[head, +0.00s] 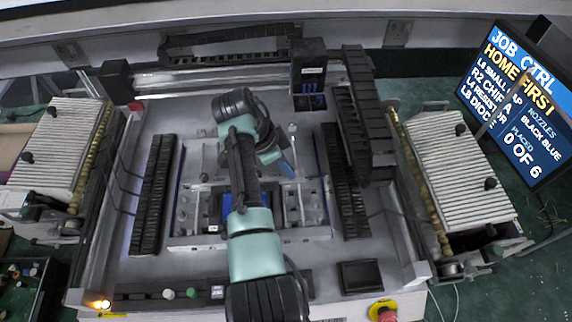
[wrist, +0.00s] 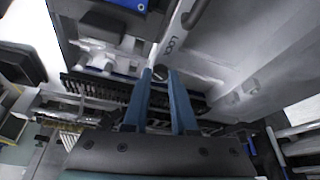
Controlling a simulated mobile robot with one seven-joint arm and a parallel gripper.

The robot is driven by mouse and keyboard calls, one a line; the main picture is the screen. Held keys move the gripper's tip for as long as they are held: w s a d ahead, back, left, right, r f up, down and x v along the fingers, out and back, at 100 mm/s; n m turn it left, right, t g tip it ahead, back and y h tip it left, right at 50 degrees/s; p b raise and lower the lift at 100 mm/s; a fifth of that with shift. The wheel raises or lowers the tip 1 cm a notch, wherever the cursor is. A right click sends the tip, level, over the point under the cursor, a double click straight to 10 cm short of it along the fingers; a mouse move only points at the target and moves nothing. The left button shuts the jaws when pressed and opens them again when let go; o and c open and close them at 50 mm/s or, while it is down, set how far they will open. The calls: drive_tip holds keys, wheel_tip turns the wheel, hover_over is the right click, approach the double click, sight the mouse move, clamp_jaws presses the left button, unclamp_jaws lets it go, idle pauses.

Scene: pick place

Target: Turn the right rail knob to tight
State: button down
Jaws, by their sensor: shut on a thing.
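My gripper (wrist: 160,73) has two blue fingers that reach up the middle of the wrist view. They are shut on a small dark knob (wrist: 160,71), the right rail knob, which shows between the fingertips. A similar dark knob (head: 205,177) shows on the fixture's left side. I cannot tell how far the held knob is turned.
Black toothed strips (head: 152,195) (head: 345,185) flank the fixture. A black cable chain (head: 362,115) and a dark head unit (head: 308,75) stand close behind and right of my arm. Ribbed feeder trays (head: 462,165) lie outside. A job screen (head: 520,100) is at far right.

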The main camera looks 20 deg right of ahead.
drive_tip(key=c, duration=0.7)
unclamp_jaws()
drive_tip(key=v, duration=1.3)
drive_tip(key=shift+b, duration=0.4)
